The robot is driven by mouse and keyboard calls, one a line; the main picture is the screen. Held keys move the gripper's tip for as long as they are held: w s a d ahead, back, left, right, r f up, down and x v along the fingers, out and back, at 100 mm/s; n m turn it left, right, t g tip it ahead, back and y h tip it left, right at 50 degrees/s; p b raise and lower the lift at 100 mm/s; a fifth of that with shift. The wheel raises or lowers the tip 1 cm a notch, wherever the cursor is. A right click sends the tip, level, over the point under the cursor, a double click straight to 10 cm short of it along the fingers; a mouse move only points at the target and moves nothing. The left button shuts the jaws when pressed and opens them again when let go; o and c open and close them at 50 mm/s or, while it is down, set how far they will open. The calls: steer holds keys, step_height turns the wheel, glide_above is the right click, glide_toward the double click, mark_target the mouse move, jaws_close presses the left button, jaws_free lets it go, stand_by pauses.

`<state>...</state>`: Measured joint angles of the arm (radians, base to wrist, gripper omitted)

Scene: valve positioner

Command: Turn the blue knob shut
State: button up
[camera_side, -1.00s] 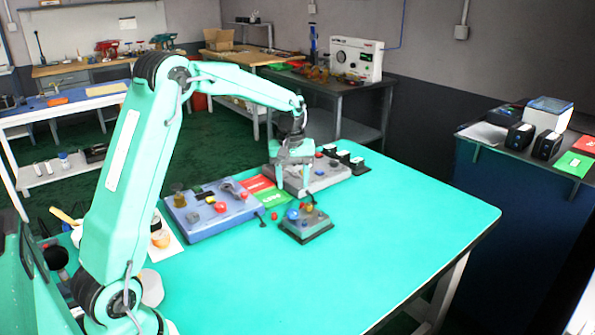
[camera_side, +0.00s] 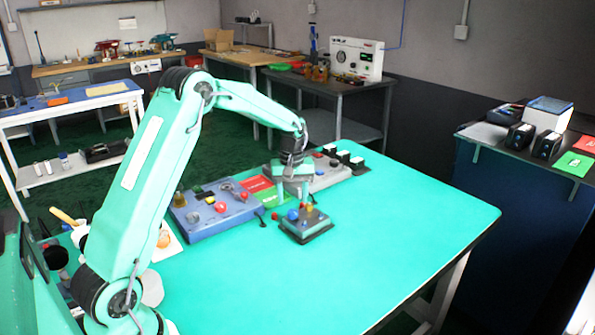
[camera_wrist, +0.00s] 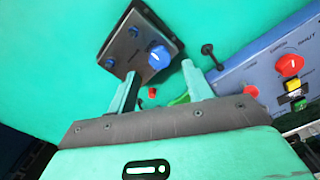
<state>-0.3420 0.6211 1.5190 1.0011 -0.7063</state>
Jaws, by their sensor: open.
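The blue knob (camera_side: 292,214) is round and sits on a small dark grey box (camera_side: 318,232) on the green table. In the wrist view the blue knob (camera_wrist: 158,57) has a pale mark on its face and stands on a dark plate (camera_wrist: 125,52) with smaller blue parts. My gripper (camera_side: 291,203) points down above the box, its fingers spread on either side of the knob as seen from the side. In the wrist view my gripper (camera_wrist: 160,70) is open and empty, with the knob near the gap between its fingertips. I cannot tell the exact height or contact.
A blue panel (camera_side: 195,228) with a red knob (camera_wrist: 290,65) and coloured buttons stands close on the left. A grey control box (camera_side: 328,180) is behind. Red and green cards (camera_side: 258,184) lie between. The table's front and right are clear.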

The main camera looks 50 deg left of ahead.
mark_target(293, 211)
steer(key=shift+f, duration=2.1)
steer(key=c, duration=1)
steer(key=shift+o, duration=0.2)
